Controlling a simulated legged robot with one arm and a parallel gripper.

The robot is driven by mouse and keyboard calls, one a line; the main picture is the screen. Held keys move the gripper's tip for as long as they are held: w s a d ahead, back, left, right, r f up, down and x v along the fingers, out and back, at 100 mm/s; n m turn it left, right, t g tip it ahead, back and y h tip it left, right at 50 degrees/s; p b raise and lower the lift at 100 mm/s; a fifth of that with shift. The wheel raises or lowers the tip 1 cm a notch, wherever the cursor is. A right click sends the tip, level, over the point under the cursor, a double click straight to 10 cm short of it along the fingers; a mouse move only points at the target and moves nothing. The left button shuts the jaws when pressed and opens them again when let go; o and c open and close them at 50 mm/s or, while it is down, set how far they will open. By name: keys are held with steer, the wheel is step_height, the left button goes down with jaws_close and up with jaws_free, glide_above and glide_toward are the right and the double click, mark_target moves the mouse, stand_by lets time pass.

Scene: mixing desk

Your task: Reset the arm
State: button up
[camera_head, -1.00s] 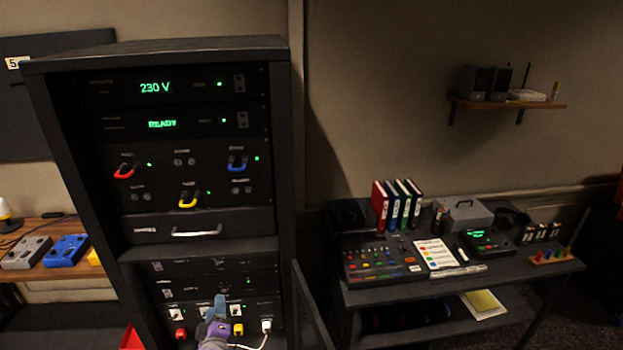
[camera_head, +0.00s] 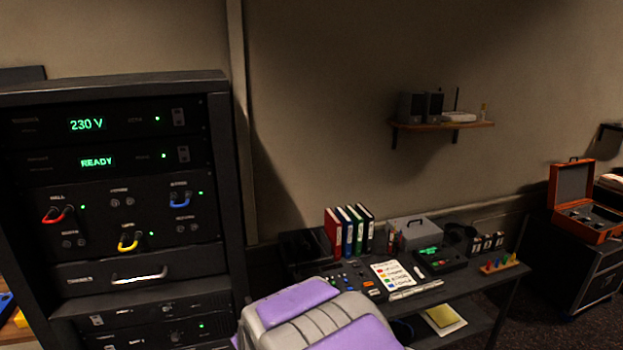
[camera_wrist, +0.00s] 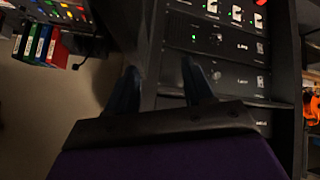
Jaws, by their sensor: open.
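My gripper (camera_wrist: 160,88) shows in the wrist view with its two dark blue fingers apart and nothing between them. It faces the lower front of the black equipment rack, whose panels (camera_wrist: 236,78) fill the right half of that view. In the head view my grey and purple arm covers the bottom middle, and the gripper's fingers are out of sight there. The rack (camera_head: 225,170) stands at the left, with green displays of 230 V and READY and red, yellow and blue patch cables (camera_head: 180,200) on its panel.
A dark desk (camera_head: 475,287) stands right of the rack with a mixing console, several binders (camera_head: 350,232), a grey box (camera_head: 412,232) and papers. A wall shelf (camera_head: 440,127) holds speakers. An open orange case (camera_head: 590,228) sits on a black crate at the far right. The wall between is bare.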

steer(key=s+d+r, duration=0.1)
steer(key=s+d, duration=0.1)
steer(key=d, duration=0.1)
steer(key=s+d+m+g, duration=0.1)
steer(key=s+d, duration=0.1)
steer(key=s+d+r+g, duration=0.1)
steer(key=s+d, duration=0.1)
steer(key=d, duration=0.1)
steer(key=shift+d+r+m+h+b, duration=0.3)
steer(key=shift+m+h+b, duration=0.05)
steer(key=shift+m+h, duration=0.05)
steer(key=s+d+r+m+g+h, duration=0.1)
steer(key=s+d+m+g, duration=0.1)
steer(key=s+d, duration=0.4)
steer(key=s+d+r+m+g+h+b, duration=0.1)
steer(key=s+d, duration=0.6)
steer(key=s, duration=0.9)
steer(key=s+d+r+m+g, duration=0.1)
steer(key=s+d+m+g, duration=0.2)
steer(key=s+d, duration=0.4)
steer(key=s+g, duration=0.1)
steer(key=s, duration=0.2)
steer(key=shift+s+r+m+g+h+b, duration=0.35)
steer(key=shift+s+m+g+h+b, duration=0.05)
steer(key=shift+a, duration=0.1)
